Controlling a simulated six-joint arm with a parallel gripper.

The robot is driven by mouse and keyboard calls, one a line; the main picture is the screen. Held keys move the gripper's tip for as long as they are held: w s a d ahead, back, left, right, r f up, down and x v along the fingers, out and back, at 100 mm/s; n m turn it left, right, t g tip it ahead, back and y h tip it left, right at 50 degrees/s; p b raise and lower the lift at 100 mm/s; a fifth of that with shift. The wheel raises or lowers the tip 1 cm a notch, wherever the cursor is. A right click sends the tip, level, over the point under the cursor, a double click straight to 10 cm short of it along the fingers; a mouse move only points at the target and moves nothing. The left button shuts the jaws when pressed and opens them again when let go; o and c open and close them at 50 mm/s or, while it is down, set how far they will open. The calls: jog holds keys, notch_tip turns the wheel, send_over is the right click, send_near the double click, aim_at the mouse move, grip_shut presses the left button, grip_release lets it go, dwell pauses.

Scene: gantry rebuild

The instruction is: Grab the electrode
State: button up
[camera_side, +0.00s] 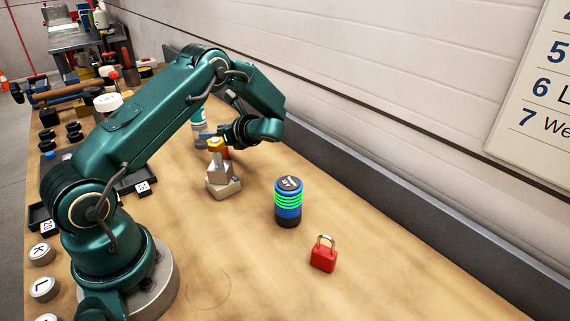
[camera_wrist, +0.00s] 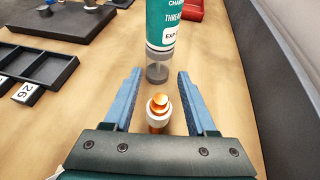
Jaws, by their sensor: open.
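A copper-orange piece with a pale collar, which looks like the electrode (camera_wrist: 158,107), stands between the spread fingers of my gripper (camera_wrist: 160,75) in the wrist view. The gripper is open, with a gap on both sides of the piece. In the side view my gripper (camera_side: 218,134) is just above and around an orange piece (camera_side: 216,146) on top of a pale stepped block (camera_side: 222,180). The lower part of the electrode is partly hidden by the gripper body in the wrist view.
A teal labelled bottle (camera_wrist: 164,22) with a grey end stands just beyond the fingers. A dark-blue can with green rings (camera_side: 288,203) and a red padlock (camera_side: 324,257) are on the bench. A grey rail (camera_side: 385,190) runs along the wall. The bench's near right is clear.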

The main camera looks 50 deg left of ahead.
jog(key=shift+a, duration=0.1)
grip_shut()
dwell(0.3)
